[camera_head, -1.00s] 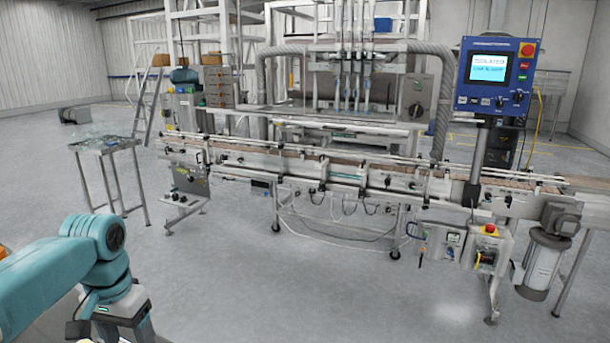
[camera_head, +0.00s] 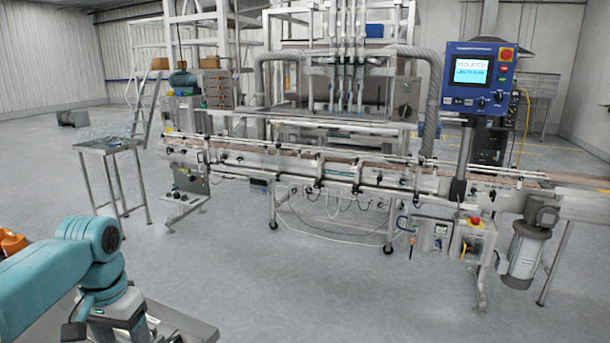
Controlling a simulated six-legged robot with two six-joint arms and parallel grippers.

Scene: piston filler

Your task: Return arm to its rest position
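My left arm comes in from the lower left, with teal links and a bent joint. Its dark wrist points down to the bottom edge of the picture. The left gripper's fingers are cut off below that edge, so neither their opening nor any held thing shows. The visible arm is apart from the filling machine. My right arm and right gripper are out of view. The piston filler (camera_head: 345,80) stands behind a long conveyor (camera_head: 320,163). The blue control panel (camera_head: 478,80) at its right has a lit screen that appears to read "ISOLATED".
A small metal stand (camera_head: 107,145) with clear items on top is at the left. A grey motor (camera_head: 527,250) hangs under the conveyor's right end. A box with a red button (camera_head: 473,238) sits beside it. Open floor (camera_head: 250,285) lies in front of the conveyor.

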